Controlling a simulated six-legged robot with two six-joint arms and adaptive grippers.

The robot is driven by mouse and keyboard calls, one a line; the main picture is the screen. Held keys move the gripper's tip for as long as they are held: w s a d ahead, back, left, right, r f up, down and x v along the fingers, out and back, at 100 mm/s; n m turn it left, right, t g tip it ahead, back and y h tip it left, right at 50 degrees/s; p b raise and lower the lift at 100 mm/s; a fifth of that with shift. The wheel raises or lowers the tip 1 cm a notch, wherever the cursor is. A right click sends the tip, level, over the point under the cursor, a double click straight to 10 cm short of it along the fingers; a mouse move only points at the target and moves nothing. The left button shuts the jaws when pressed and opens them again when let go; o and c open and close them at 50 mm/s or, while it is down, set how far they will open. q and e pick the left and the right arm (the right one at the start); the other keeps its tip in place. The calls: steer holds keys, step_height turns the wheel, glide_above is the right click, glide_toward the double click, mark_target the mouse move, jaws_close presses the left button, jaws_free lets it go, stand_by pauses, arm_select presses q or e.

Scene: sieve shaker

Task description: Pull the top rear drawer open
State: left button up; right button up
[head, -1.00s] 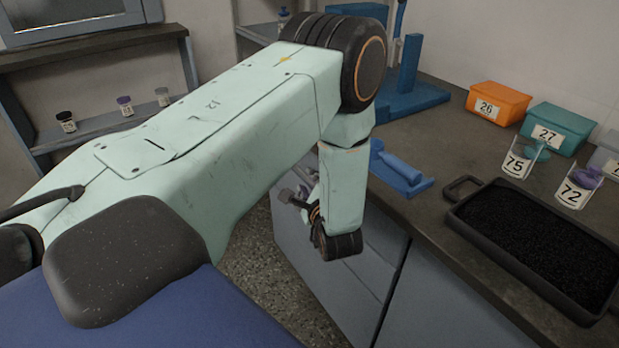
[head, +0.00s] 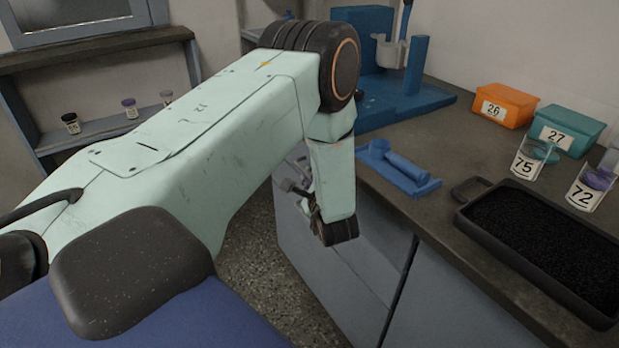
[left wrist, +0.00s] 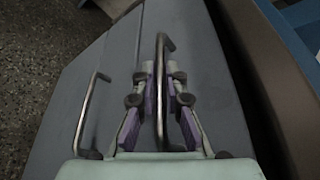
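The left wrist view shows a grey drawer front (left wrist: 205,65) with a long metal bar handle (left wrist: 162,50). My left gripper (left wrist: 160,80) has its purple-padded fingers on either side of this bar, their tips drawn in close against it; the gripper looks shut on the handle. I see no clear gap at the drawer's edges. A second bar handle (left wrist: 85,115) is on the front to the left. In the head view my left gripper (head: 300,190) is beside the grey cabinet (head: 345,275), partly hidden by my arm. My right gripper is not in view.
On the dark counter (head: 420,150) are a black-filled tray (head: 545,245), an orange box (head: 505,105), a teal box (head: 565,130), labelled beakers (head: 530,160) and a blue holder (head: 400,170). The speckled floor (head: 270,270) in front of the cabinet is clear.

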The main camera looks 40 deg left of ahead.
arm_select(q)
jaws_close()
steer(key=shift+d+f, duration=0.1)
stand_by(0.3)
steer(key=shift+s, duration=0.1)
